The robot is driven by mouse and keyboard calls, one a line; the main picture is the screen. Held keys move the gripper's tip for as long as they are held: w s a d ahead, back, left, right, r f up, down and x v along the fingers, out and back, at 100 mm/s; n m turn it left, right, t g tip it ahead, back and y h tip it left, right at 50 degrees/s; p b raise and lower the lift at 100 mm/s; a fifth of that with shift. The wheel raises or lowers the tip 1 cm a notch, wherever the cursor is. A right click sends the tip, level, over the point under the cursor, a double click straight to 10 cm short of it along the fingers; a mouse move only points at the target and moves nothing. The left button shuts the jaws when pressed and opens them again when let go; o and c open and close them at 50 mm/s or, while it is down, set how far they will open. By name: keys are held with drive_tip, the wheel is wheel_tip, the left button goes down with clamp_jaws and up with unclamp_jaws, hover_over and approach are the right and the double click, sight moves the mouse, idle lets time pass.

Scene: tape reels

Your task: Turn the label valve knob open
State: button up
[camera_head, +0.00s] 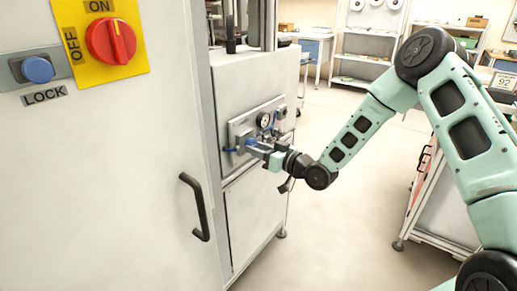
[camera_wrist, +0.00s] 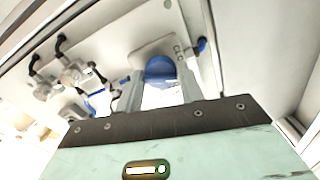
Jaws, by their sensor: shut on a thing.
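The valve knob (camera_wrist: 160,70) is blue and rounded, on a pale round-cornered plate (camera_wrist: 150,48) in the wrist view. Small dark lettering shows on the plate beside it, too blurred to read fully. My gripper (camera_wrist: 159,88) has one finger on each side of the knob and is shut on it. In the head view my gripper (camera_head: 257,149) reaches the valve panel (camera_head: 236,131) on the front of a light grey cabinet. There the fingers and wrist hide most of the knob, and its turn angle cannot be told.
A round gauge (camera_head: 264,120) and small fittings sit close beside my gripper. A nearer cabinet door with a black handle (camera_head: 195,207), red rotary switch (camera_head: 111,41) and blue lock button (camera_head: 37,69) fills the left. Open floor (camera_head: 330,235) lies below my arm.

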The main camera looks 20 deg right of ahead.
drive_tip(key=m+p, duration=0.2)
drive_tip(key=m, duration=1.1)
drive_tip(key=shift+s+a+r, duration=0.1)
drive_tip(key=shift+r, duration=0.05)
drive_tip(key=shift+m, duration=0.4)
drive_tip(key=o, duration=1)
drive_tip(key=v, duration=1.7)
drive_tip(key=shift+s+b, duration=0.15)
drive_tip(key=shift+b, duration=0.25)
